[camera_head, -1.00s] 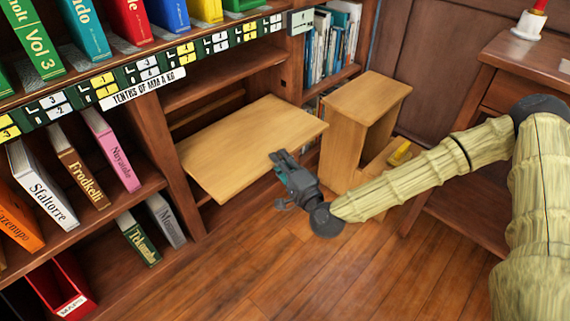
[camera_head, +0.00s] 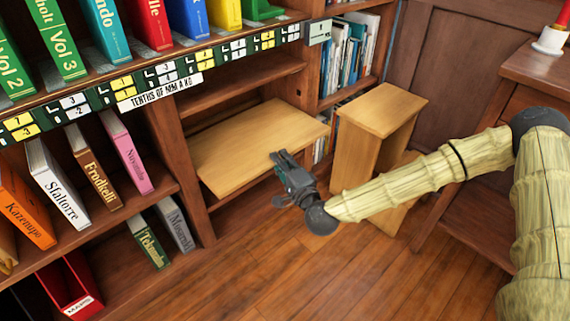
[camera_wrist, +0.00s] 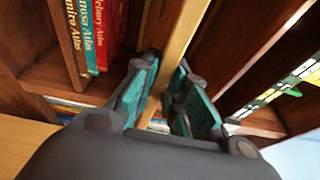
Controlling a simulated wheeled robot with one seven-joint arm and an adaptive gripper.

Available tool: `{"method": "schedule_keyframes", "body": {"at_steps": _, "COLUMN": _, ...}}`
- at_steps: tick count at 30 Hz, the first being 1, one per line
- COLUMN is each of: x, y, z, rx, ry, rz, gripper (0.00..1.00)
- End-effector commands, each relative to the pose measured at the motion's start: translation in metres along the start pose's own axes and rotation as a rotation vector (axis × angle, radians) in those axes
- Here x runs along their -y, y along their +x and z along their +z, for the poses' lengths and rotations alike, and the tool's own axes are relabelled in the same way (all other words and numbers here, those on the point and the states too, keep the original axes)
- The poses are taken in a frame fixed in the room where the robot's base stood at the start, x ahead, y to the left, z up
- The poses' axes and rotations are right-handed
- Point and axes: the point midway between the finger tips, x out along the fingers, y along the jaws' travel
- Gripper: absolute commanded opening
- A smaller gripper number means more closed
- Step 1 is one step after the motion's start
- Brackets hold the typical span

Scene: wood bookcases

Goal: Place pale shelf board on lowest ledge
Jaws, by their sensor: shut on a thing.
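The pale shelf board (camera_head: 252,148) is held roughly level, partly inside the open bay of the bookcase, with its front part sticking out. My gripper (camera_head: 284,160) is shut on the board's front right edge. In the wrist view the board (camera_wrist: 182,40) runs between the teal finger pads of my gripper (camera_wrist: 165,98). The lowest ledge (camera_head: 228,205) shows only in part below the board, which hides most of it. I cannot tell whether the board touches any ledge.
A pale wooden step stool or box (camera_head: 378,115) stands right of the board, close to my arm. Left is a bay of books (camera_head: 60,187) with a red box (camera_head: 72,285). Above is a fixed shelf (camera_head: 240,82). A dark desk (camera_head: 500,200) stands right. Floor in front is clear.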

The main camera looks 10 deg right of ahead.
Motion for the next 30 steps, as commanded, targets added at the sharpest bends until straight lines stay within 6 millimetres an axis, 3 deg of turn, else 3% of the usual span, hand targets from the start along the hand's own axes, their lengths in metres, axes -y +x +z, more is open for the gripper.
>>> {"method": "schedule_keyframes", "body": {"at_steps": 30, "x": 0.000, "y": 0.053, "z": 0.014, "rx": -0.001, "ry": 0.000, "rz": -0.005, "gripper": 0.00}}
